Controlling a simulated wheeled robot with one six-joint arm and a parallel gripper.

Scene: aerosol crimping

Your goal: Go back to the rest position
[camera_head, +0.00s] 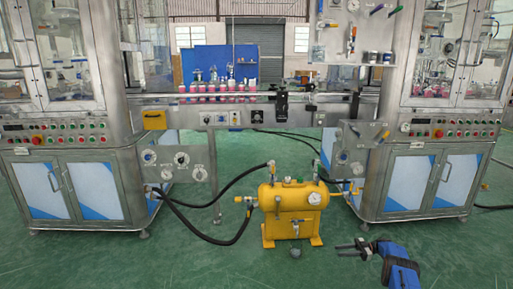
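My gripper (338,251) is at the lower right of the head view, low in front of the machines and right of the yellow tank. Its two dark fingers point left, with a gap between them. It looks open and nothing shows between the fingers. My blue and dark arm (398,265) reaches in from the bottom edge, and its lower part is out of view.
The yellow tank (291,212) with gauges and black hoses (215,238) stands left of my gripper. Steel cabinets (70,185) (420,180) stand on both sides, joined by a conveyor (245,100) bearing several red-and-white cans. Green floor (150,265) is clear at the lower left.

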